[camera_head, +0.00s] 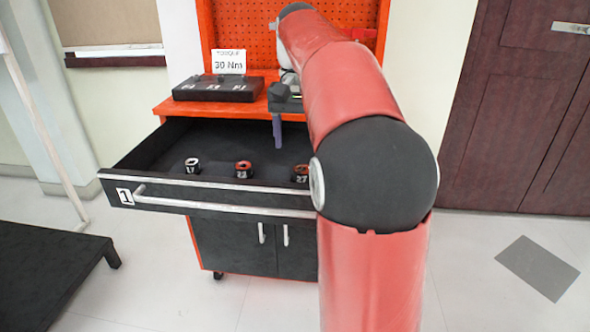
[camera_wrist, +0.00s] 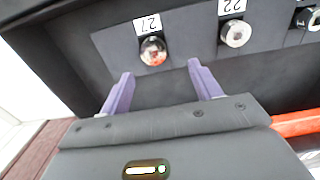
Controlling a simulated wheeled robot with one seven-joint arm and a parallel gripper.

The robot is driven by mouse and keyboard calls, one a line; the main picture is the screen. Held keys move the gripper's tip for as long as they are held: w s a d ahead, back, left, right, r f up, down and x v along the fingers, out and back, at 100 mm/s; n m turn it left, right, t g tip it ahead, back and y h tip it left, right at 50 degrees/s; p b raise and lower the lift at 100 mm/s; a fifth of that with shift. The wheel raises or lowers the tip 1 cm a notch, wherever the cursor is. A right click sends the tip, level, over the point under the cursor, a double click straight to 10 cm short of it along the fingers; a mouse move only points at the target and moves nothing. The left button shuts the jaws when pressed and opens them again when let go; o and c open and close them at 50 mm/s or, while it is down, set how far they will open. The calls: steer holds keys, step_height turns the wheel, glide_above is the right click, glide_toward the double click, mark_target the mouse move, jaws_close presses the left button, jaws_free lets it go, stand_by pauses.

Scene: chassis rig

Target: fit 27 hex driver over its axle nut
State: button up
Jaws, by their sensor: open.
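The 27 hex driver (camera_wrist: 152,52) is a short round metal socket with red inside, standing by its "27" label in the open drawer. In the head view the 27 driver (camera_head: 300,172) is at the right of the row, close beside my arm. My gripper (camera_wrist: 161,70) has two purple fingers spread apart with nothing between them. In the wrist view its fingertips lie below the driver, one on each side. In the head view my gripper (camera_head: 278,132) hangs above the back of the drawer. I cannot make out an axle nut in either view.
The drawer (camera_head: 225,184) also holds the 22 driver (camera_head: 243,167) and 17 driver (camera_head: 192,165). A black block (camera_head: 217,88) with labels and a "30 Nm" sign (camera_head: 229,61) stand on the orange bench top. A dark low platform (camera_head: 50,270) is at left.

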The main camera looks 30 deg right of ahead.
mark_target(302, 167)
steer(key=f, duration=0.2)
steer(key=f+b, duration=0.1)
steer(key=f, duration=0.2)
steer(key=s+f+b, duration=0.1)
steer(key=f, duration=0.1)
steer(key=shift+d+f, duration=0.15)
steer(key=shift+d, duration=0.05)
steer(key=c, duration=1.1)
step_height(302, 167, up, 20)
steer(key=p, duration=0.7)
